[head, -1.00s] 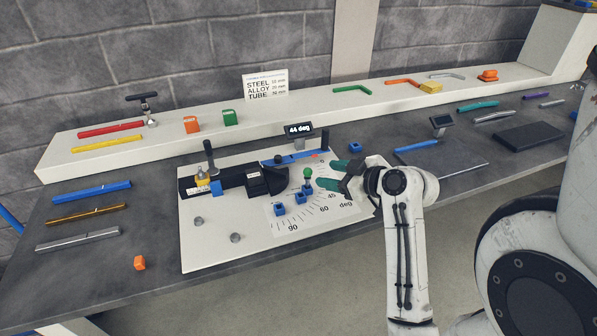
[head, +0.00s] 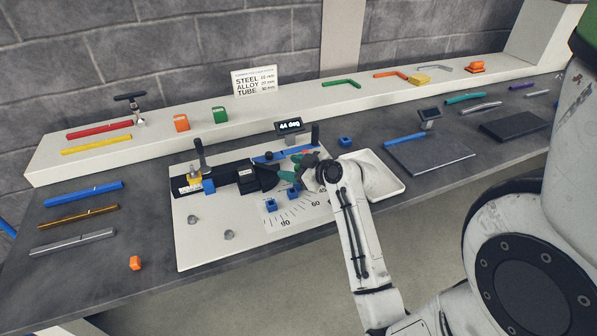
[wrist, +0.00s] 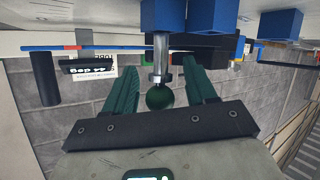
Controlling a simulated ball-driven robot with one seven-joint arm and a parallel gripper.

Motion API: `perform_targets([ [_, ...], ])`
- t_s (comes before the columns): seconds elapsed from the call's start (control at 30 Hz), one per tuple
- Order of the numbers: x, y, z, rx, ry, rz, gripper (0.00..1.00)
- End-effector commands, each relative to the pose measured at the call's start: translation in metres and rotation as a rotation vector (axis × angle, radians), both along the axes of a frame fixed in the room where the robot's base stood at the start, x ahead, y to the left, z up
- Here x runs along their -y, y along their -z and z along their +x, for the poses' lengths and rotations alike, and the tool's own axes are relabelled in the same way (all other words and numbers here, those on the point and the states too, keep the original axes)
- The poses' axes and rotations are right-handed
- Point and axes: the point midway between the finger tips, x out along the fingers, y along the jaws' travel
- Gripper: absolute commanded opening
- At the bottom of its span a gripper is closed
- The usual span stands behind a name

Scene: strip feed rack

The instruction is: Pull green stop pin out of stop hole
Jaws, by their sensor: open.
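The green stop pin shows in the wrist view as a dark green ball knob (wrist: 160,97) on a steel shank (wrist: 161,58). The shank runs up to a blue block (wrist: 163,14). My gripper (wrist: 161,68) is open, with one green finger on each side of the pin and gaps visible between. In the head view my gripper (head: 287,168) is over the angle scale on the white bending board (head: 205,250). There the pin cannot be made out among the fingers.
Blue blocks (head: 270,205) stand on the board near the scale. A black bender arm with a blue strip (head: 270,157) lies just behind my gripper. A white tray (head: 397,190) sits to the right, behind my arm.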

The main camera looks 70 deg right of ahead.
Motion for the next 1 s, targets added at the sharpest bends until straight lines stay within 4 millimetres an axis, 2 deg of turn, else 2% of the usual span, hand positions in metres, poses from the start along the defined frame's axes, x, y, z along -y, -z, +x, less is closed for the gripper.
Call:
perform_targets([
  [0.1,-0.0001,0.0001,-0.0003,0.000,0.000,0.000,0.56],
  [0.7,0.0000,0.0002,-0.0008,-0.001,0.001,0.000,0.00],
  [1.0,0.0009,0.0004,-0.0016,-0.001,0.003,-0.001,0.00],
])
